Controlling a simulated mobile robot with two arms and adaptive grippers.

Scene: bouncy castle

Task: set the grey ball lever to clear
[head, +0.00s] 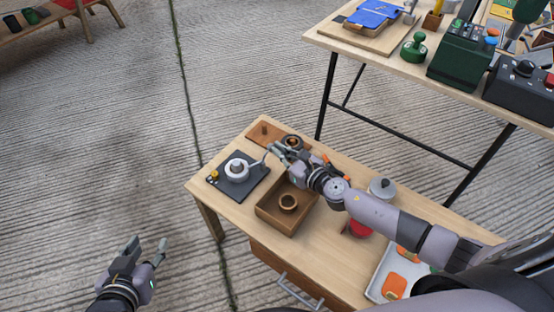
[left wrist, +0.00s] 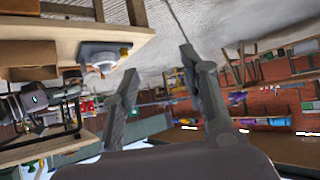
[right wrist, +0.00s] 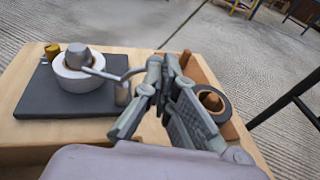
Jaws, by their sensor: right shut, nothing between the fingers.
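The grey ball lever (right wrist: 78,57) has a rounded grey body on a white round base (right wrist: 80,82), on a dark plate (right wrist: 40,98) at the table's left end. In the head view its white base (head: 237,170) shows too. A thin bent grey arm runs from it toward my right gripper (right wrist: 163,60). That gripper is shut and empty, its fingertips close beside the arm's end; I cannot tell whether they touch. A small grey post (right wrist: 122,93) stands under the arm. I can read no "clear" mark. My left gripper (head: 147,246) is open and empty, off the table's left side.
A gold knob (right wrist: 51,50) sits at the plate's corner. A dark ring (right wrist: 211,101) lies on a brown board behind my right gripper. A white tray (head: 378,279) stands nearer me.

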